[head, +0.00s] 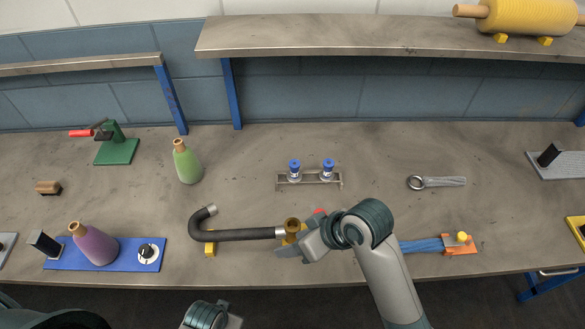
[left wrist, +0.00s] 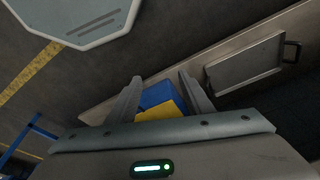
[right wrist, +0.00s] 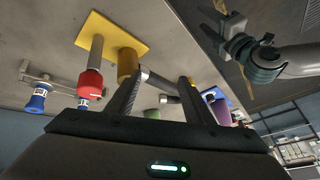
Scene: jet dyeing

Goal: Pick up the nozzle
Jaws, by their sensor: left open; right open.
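A brass nozzle-like fitting (head: 291,224) stands on a yellow base at the end of a dark curved hose (head: 245,235), near the table's front. In the right wrist view the brass cylinder (right wrist: 127,64) rises from a yellow plate (right wrist: 112,34). My right gripper (head: 296,245) is open beside the fitting; in its wrist view the fingers (right wrist: 160,98) are apart, with the brass cylinder close to the left one. I cannot tell whether they touch. My left gripper (left wrist: 160,97) is open and empty, with blue and yellow shapes beyond its fingers.
A red-topped part (right wrist: 90,82) stands close to the brass cylinder. A small rack with two blue-capped vials (head: 311,181) is behind. An overhead shelf (head: 400,37) spans the back.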

